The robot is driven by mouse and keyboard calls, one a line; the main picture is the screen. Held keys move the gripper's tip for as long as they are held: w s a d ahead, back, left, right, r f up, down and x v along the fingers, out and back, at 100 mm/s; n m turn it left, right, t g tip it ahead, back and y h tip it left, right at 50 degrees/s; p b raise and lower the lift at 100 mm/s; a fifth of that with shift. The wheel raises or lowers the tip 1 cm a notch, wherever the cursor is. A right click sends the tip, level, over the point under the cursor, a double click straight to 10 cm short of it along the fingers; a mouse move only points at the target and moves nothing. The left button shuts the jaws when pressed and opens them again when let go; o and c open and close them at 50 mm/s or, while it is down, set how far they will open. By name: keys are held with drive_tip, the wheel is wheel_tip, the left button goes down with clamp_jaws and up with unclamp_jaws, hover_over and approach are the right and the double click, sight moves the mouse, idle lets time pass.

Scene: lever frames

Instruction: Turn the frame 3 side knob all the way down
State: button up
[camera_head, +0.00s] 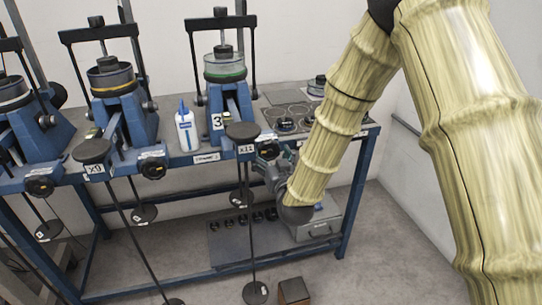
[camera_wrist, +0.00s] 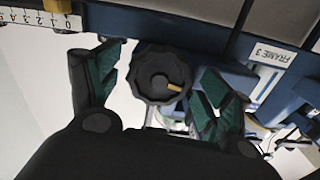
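The frame 3 side knob is a dark, scalloped round knob (camera_wrist: 160,73) with a small tan mark, near the middle of the wrist view. The label "FRAME 3" (camera_wrist: 271,53) is to its right, upside down. My gripper (camera_wrist: 163,66) is open, with one green-padded finger on each side of the knob. Gaps show between the pads and the knob, so I see no grip. In the head view, frame 3 (camera_head: 232,98) is the blue stand marked 3, and my gripper (camera_head: 281,161) is at its right front, partly hidden by my arm.
A ruler scale (camera_wrist: 38,17) lies along the upper left of the wrist view. A white bottle (camera_head: 186,130) stands left of frame 3. The lever's x11 weight plate (camera_head: 243,131) is close left of my gripper. A grey box (camera_head: 318,222) sits below.

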idle(0.3)
drive_tip(key=v, duration=1.2)
idle(1.7)
